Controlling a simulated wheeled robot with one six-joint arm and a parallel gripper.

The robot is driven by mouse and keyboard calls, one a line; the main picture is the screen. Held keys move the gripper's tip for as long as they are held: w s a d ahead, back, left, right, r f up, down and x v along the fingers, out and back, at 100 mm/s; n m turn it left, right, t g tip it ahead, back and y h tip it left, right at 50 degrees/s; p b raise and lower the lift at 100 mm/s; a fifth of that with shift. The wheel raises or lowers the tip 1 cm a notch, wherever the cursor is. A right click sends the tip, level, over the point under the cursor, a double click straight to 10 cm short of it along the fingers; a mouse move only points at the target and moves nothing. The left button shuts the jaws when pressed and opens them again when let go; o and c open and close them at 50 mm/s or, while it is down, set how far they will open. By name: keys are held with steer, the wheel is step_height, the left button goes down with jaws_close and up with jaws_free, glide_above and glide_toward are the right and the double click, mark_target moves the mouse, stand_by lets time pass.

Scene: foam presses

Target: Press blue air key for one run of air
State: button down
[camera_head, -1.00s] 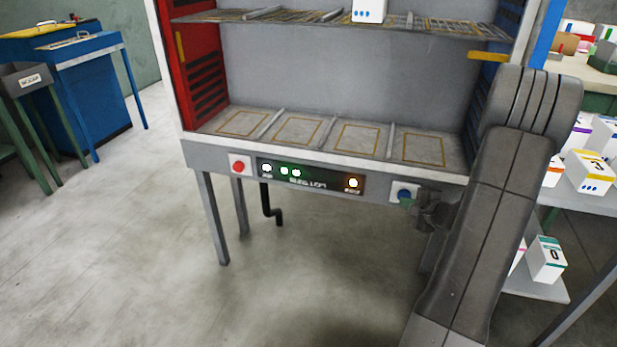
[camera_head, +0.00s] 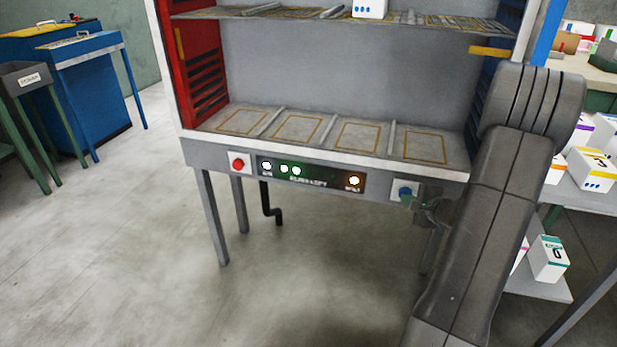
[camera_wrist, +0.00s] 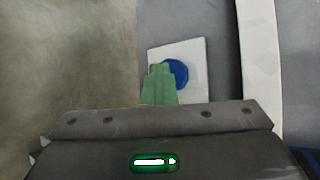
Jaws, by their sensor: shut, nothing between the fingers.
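The blue air key (camera_head: 405,191) is a round blue button on a white plate (camera_head: 395,187) at the right end of the press's front panel. It also shows in the wrist view (camera_wrist: 177,73), just beyond the fingertips. My gripper (camera_head: 407,197) is shut and empty, with its green fingertips (camera_wrist: 159,72) in front of the key. The fingertips cover the left part of the key in the wrist view. I cannot tell whether they touch it.
The grey front panel carries a red button (camera_head: 237,163) at left and a strip of lit lamps (camera_head: 310,176), white, green and amber. An empty marked shelf (camera_head: 330,128) lies above. A side shelf with white boxes (camera_head: 592,170) stands close right of my arm.

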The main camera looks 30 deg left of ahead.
steer(key=s+d+b, duration=0.1)
steer(key=s+b, duration=0.2)
steer(key=s, duration=0.2)
steer(key=shift+s+d, duration=0.35)
steer(key=shift+s, duration=0.05)
